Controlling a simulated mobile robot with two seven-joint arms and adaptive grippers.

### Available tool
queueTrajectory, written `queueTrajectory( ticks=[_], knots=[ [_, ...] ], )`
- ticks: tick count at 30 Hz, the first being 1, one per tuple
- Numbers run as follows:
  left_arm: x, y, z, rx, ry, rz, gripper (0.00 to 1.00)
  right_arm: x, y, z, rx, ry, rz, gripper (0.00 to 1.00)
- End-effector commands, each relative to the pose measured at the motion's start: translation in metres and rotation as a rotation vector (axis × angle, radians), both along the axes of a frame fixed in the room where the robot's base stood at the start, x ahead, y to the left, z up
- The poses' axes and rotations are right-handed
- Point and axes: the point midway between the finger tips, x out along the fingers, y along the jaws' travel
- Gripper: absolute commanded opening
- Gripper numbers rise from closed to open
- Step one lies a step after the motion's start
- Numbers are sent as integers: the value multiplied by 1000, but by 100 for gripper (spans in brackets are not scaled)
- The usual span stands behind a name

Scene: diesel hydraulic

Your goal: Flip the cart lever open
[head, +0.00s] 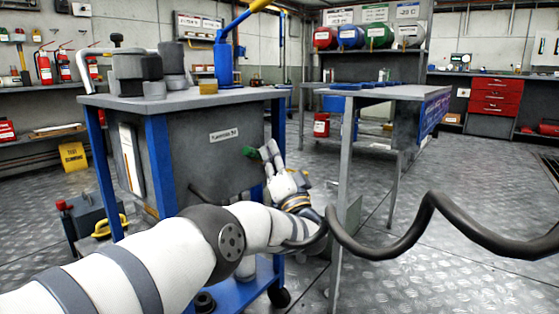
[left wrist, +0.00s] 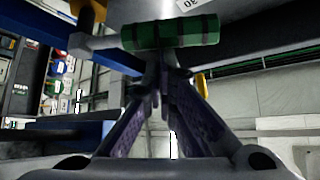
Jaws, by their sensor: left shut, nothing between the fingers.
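The cart (head: 180,150) is a grey cabinet with blue posts and a grey top. The green grip of its lever (head: 250,152) sticks out from the front panel, right of the label plate. In the left wrist view the grip is a green cylinder with dark bands (left wrist: 171,33), lying across the view just beyond my fingertips. My left gripper (head: 270,150) is beside the grip, to its right in the head view. Its fingers (left wrist: 165,65) are shut with nothing between them. I cannot tell whether they touch the grip. My right gripper is not in view.
A thick black hose (head: 440,205) curves across the right, in front of a grey table (head: 390,92) with thin legs. A blue hand pump with a yellow lever (head: 226,60) and grey cylinders (head: 130,72) stand on the cart top. Bare metal floor (head: 440,270) lies at the right.

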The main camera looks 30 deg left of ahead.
Motion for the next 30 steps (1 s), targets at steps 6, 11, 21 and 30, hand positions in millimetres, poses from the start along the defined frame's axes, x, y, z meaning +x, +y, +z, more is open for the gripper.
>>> queueTrajectory(
  ticks=[6,11,21,30],
  knots=[
    [-6,6,-11,0,4,1,0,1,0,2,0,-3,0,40],
    [-8,6,-18,0,4,3,0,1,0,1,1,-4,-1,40],
    [-10,6,-26,0,4,2,0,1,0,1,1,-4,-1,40],
    [-10,6,-27,0,4,2,0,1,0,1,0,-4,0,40]
  ],
)
